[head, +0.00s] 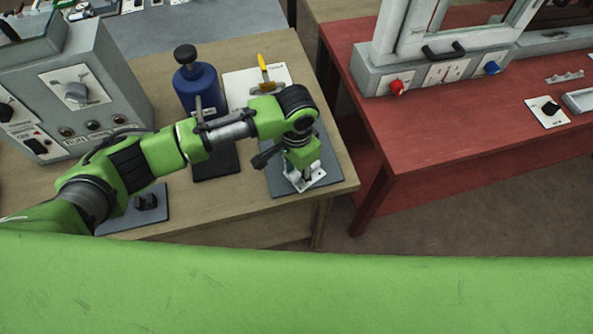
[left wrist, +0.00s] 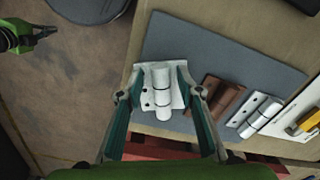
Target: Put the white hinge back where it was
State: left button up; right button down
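The white hinge (left wrist: 160,88) is between the two fingers of my left gripper (left wrist: 160,75) in the left wrist view. The fingertips meet its two side edges, and it looks larger than the hinges lying nearby. In the head view the white hinge (head: 308,181) shows under the left gripper (head: 301,172), over the front part of a dark grey mat (head: 328,160). Any gap beneath it is hard to judge. A green and black part of mine (left wrist: 22,38), perhaps the right gripper, shows at the left wrist view's upper left; its fingers are unclear.
In the left wrist view a brown hinge (left wrist: 222,98) and a silver hinge (left wrist: 256,113) lie near the white one. A grey control box (head: 110,70) stands left; a red table (head: 430,120) stands right.

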aim_at(297, 175)
pick_arm(q)
notch_tip(297, 175, up, 12)
jog(key=b, duration=0.2)
jog(key=shift+f, duration=0.1)
dwell(0.5)
